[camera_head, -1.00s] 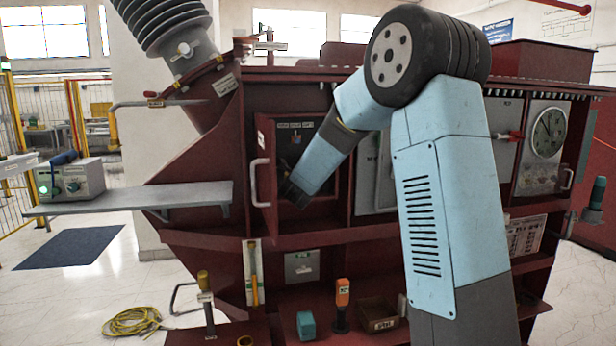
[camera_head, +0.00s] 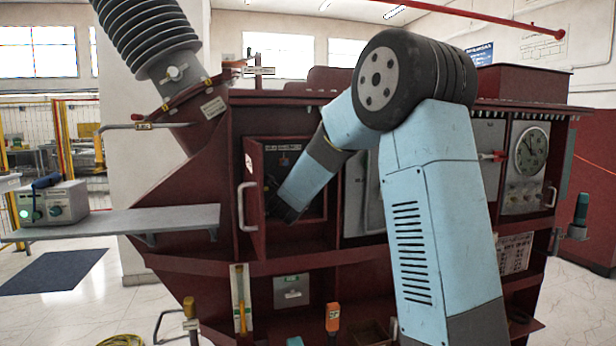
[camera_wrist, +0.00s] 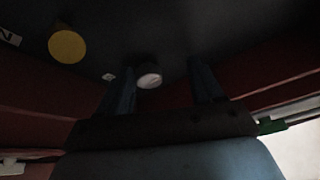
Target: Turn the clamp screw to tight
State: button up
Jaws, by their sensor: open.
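My gripper (camera_head: 284,208) reaches into an open red compartment with its door swung out; it points down and left. In the wrist view its two dark fingers (camera_wrist: 163,84) stand apart. A small pale round knob (camera_wrist: 149,76) shows between them, nearer the left finger; I cannot tell whether it touches. A larger yellow round knob (camera_wrist: 67,46) is up and left on the same dark panel. I cannot tell for sure which part is the clamp screw. A silver knob (camera_head: 174,73) shows at the foot of the grey ribbed bushing (camera_head: 145,35). The wrist view is very dark.
The open compartment door (camera_head: 252,200) with its handle stands close left of my gripper. A grey shelf (camera_head: 130,222) holds a control box (camera_head: 52,204) at the left. A dial gauge (camera_head: 531,150) is at the right. The floor at the left is mostly clear.

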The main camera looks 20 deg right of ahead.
jog(key=s+r, duration=1.1)
jog(key=s, duration=0.3)
jog(key=shift+s+a, duration=0.1)
